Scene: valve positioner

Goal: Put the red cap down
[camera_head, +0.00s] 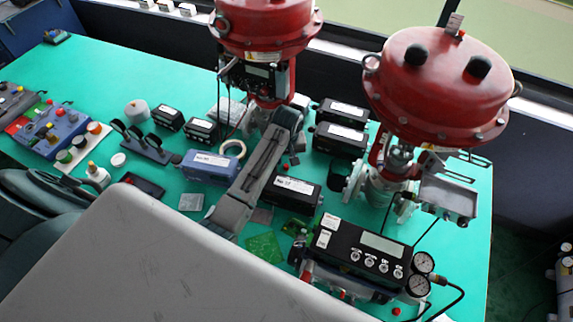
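My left gripper (286,118) is at the far end of a long grey link that reaches from the lower middle up to the left valve. Its fingertips are not clear against the valve body, so I cannot tell whether it is open or shut, or on what. A small red cap-like piece (285,168) shows beside the link, close to the dark boxes. Another small red piece (396,311) lies on the green table (110,75) near the front edge. I cannot tell which is the task's red cap. My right gripper is not in view.
Two valves with red domed actuators (435,85) (262,22) stand at the back. A black positioner (365,250) with gauges (420,275) is at the front right. Several boxes and a blue button panel (52,135) also stand on the table. The back left is mostly clear.

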